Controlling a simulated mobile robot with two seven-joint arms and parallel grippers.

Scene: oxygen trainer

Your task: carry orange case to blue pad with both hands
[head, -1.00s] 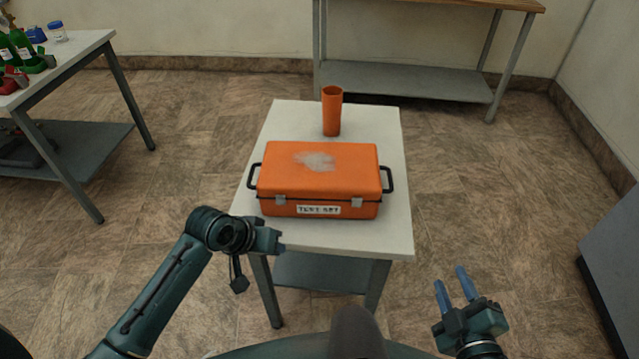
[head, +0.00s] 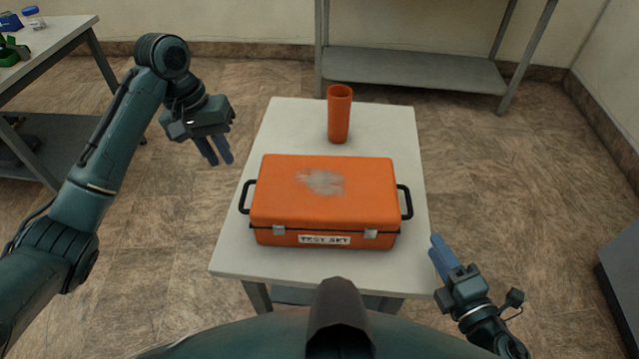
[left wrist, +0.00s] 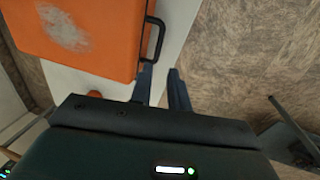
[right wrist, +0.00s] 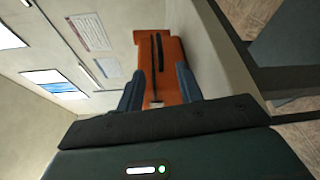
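The orange case (head: 322,194), with a "TEST SET" label and a black handle on each end, sits closed on a small white table (head: 232,262). Its left handle (head: 246,197) and right handle (head: 406,202) are both free. My left gripper (head: 218,162) is open and empty, above and left of the left handle, fingers pointing down; the handle also shows in the left wrist view (left wrist: 155,40). My right gripper (head: 440,252) is empty, low beside the table's right edge, below the right handle. Its fingers stand apart in the right wrist view (right wrist: 158,88), facing the case (right wrist: 172,70). No blue pad shows.
An orange cup (head: 339,113) stands on the table behind the case. A side table (head: 60,35) with bottles is at the far left. A shelf bench (head: 415,70) stands by the back wall. Floor is open on both sides of the small table.

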